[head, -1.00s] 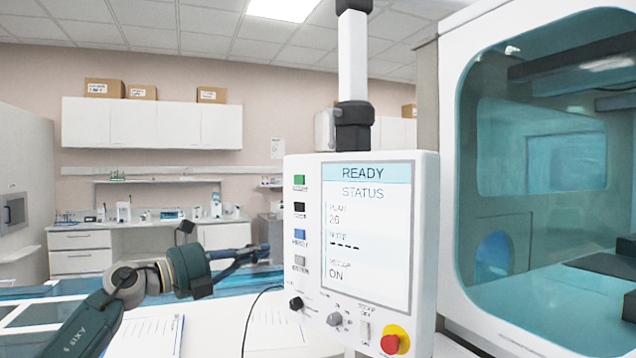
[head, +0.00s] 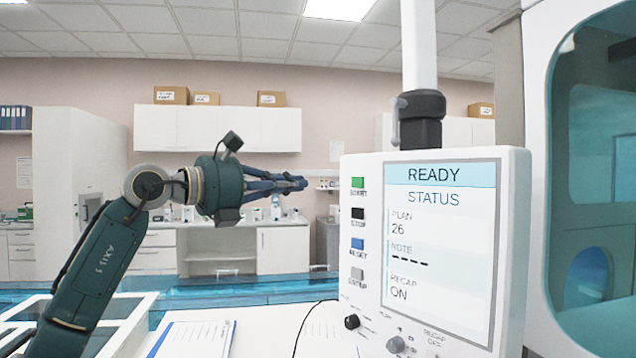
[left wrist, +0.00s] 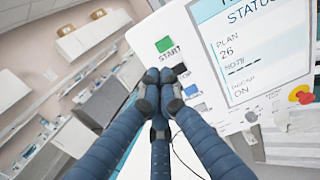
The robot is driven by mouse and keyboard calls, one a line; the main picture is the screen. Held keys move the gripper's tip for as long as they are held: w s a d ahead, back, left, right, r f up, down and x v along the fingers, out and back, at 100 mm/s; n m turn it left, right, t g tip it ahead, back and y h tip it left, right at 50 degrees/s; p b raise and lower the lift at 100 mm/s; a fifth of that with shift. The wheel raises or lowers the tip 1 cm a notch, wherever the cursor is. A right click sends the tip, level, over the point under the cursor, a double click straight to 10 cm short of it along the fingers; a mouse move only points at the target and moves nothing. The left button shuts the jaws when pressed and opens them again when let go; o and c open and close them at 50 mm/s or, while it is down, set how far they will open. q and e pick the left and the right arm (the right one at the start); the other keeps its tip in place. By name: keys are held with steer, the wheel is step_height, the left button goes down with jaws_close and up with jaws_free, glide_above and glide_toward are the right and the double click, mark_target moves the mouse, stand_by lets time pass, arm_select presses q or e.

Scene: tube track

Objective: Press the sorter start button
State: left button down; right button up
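A white control panel (head: 432,330) has a column of coloured buttons left of its screen. The green start button (head: 358,182) is at the top of the column; in the left wrist view its label reads START (left wrist: 164,44). My left gripper (head: 298,183) is to the left of the panel at about the green button's height, with a visible gap in the head view. In the left wrist view the fingertips (left wrist: 161,77) are together and empty, showing just below the green button and beside the black button (left wrist: 180,69). My right gripper is not in view.
Blue (head: 357,243) and grey (head: 357,273) buttons sit lower in the column. Knobs (head: 352,321) line the panel's lower part, and a red knob (left wrist: 300,93) shows in the left wrist view. A glass-fronted machine (head: 538,200) stands to the right. A clipboard (head: 195,338) lies below.

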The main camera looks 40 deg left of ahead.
arm_select(q)
steer(key=p, duration=0.4)
glide_toward(353, 182)
steer(key=x, duration=0.5)
steer(key=shift+w+d+r, duration=0.1)
steer(key=shift+w, duration=0.1)
steer(key=shift+p+x, duration=0.45)
steer(key=shift+x, duration=0.4)
